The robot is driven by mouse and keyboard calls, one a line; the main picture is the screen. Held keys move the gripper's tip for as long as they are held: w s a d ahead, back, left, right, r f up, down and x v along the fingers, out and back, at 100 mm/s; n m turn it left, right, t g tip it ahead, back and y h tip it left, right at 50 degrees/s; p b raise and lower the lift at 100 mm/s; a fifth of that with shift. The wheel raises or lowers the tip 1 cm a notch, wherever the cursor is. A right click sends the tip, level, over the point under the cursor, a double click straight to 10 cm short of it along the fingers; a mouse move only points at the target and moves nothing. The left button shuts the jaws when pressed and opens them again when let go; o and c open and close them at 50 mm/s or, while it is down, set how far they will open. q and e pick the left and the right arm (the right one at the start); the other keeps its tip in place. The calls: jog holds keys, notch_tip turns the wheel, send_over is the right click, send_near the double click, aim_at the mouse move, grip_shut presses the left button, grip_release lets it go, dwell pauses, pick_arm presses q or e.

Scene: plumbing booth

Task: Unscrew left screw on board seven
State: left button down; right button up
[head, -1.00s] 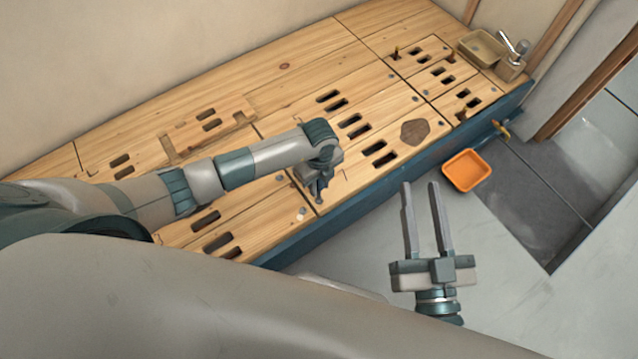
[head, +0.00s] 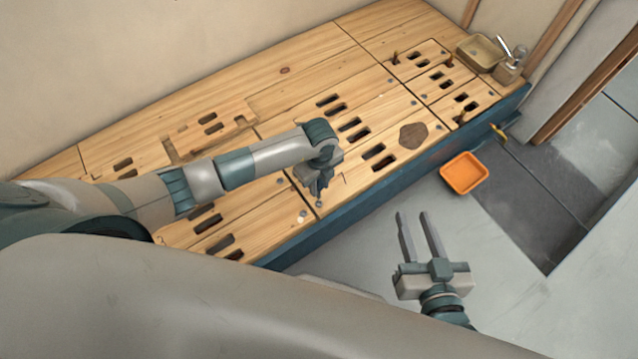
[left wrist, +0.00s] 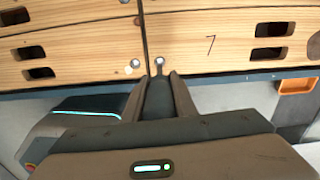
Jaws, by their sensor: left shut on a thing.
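Board seven (left wrist: 225,45), a wooden board marked 7, fills the upper right of the left wrist view. Its left screw (left wrist: 159,61) is a small grey round head at the board's front left corner, beside the seam. My left gripper (left wrist: 161,76) is shut on this screw, with its fingertips at the board's front edge. In the head view my left gripper (head: 319,195) is over the front edge of the bench, and its fingers partly hide the screw. How far the screw is out cannot be told. My right gripper (head: 412,213) is open and empty, in front of the bench above the floor.
The slotted wooden bench (head: 300,50) runs along the wall. An orange tray (head: 464,173) stands right of its front side.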

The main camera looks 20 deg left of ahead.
pick_arm(q)
jog(key=shift+r+p, duration=0.45)
jog(key=shift+r, duration=0.15)
jog(key=shift+r+p, duration=0.55)
pick_arm(e)
jog(key=s+d+f+g+h, duration=0.1)
jog(key=s+d+f+g, duration=0.1)
jog(key=s+f+g, duration=0.2)
jog(key=shift+s+d+f+g, duration=0.15)
jog(key=shift+d+f+g, duration=0.2)
jog(key=shift+f, duration=0.65)
